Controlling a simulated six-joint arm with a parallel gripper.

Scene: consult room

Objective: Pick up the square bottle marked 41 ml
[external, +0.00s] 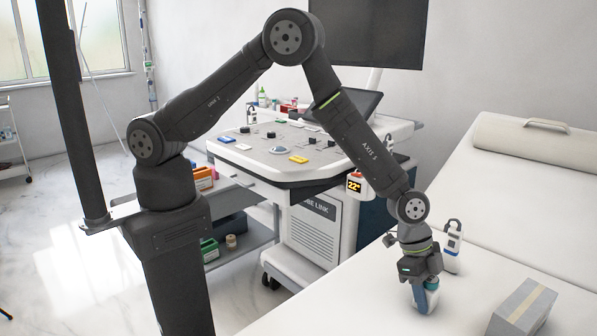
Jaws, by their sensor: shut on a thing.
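My gripper (424,284) is at the right of the external view, low over the white couch top, pointing down. The jaws hide the upper part of the bottle. Its marking cannot be read at this size, and I cannot tell whether its base touches the couch or is just above it.
A white device with a dark hook (453,252) stands close behind my gripper. A grey box (523,308) lies to the right on the couch (350,300). A console cart (317,240) stands behind my arm, left of the gripper. The couch left of the bottle is clear.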

